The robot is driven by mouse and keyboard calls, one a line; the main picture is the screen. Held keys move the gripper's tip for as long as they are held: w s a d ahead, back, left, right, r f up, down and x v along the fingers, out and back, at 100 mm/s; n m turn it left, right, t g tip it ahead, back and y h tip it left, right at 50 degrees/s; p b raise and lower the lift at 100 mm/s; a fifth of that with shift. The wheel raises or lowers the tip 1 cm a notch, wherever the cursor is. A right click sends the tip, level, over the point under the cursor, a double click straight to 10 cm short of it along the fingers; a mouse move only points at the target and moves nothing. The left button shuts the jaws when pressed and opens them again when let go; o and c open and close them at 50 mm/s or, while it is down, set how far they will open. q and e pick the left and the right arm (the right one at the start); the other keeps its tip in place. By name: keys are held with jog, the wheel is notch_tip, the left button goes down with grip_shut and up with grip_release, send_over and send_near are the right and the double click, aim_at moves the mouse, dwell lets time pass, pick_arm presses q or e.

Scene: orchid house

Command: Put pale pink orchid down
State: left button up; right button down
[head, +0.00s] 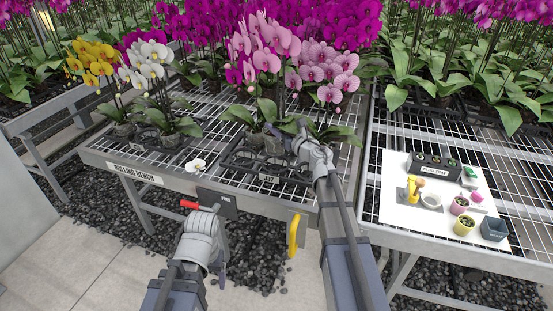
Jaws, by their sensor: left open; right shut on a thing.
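The pale pink orchid (322,72) stands upright over the rolling bench, with green leaves (335,133) low on its right side. My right gripper (291,130) is shut at the base of this plant, just above the back of the black pot tray labelled J37 (235,163). The gripper and wrist hide most of the orchid's pot, so I cannot tell whether it touches the tray. My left gripper (222,268) is open and empty, low in front of the bench.
The rolling bench (110,157) has a red lever (190,204) and a yellow handle (292,235) at its front. White orchids (150,60) stand left; a loose white bloom (196,165) lies on the mesh. A white mat (395,190) with small pots is on the right bench.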

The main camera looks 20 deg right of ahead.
aim_at(277, 149)
jog(key=shift+f+b, duration=4.4)
jog(key=shift+f, duration=0.4)
jog(key=shift+r, duration=0.15)
jog(key=c, duration=0.8)
grip_release()
jog(key=shift+f, duration=0.2)
jog(key=o, duration=0.4)
jog(key=shift+o, duration=0.2)
jog(key=shift+r, duration=0.1)
